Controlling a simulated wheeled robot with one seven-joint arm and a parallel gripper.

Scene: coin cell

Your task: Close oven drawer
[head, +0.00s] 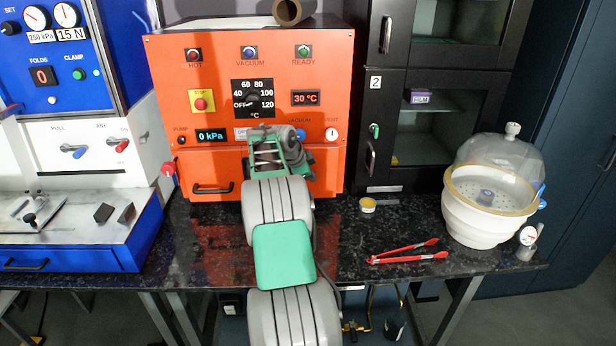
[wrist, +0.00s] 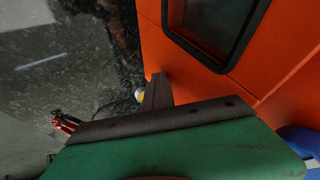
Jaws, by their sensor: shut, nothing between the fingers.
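The orange oven (head: 165,75) stands on the dark speckled counter. Its drawer front (head: 180,172), with a black bar handle (head: 212,188), is at the bottom of the oven; I cannot tell how far it stands out. My gripper (head: 268,135) is in front of the lower middle of the oven, right of the handle, and my arm hides part of the drawer front. In the wrist view, my gripper's fingers (wrist: 157,90) are together and empty, beside an orange surface (wrist: 280,55) with a dark-framed panel. I cannot tell whether they touch it.
A blue and white machine (head: 80,255) stands at the left, close to the oven. A black cabinet (head: 400,150) stands at the right. Red tongs (head: 405,251), a small yellow-topped jar (head: 367,205) and a white domed vessel (head: 480,222) are on the right of the counter.

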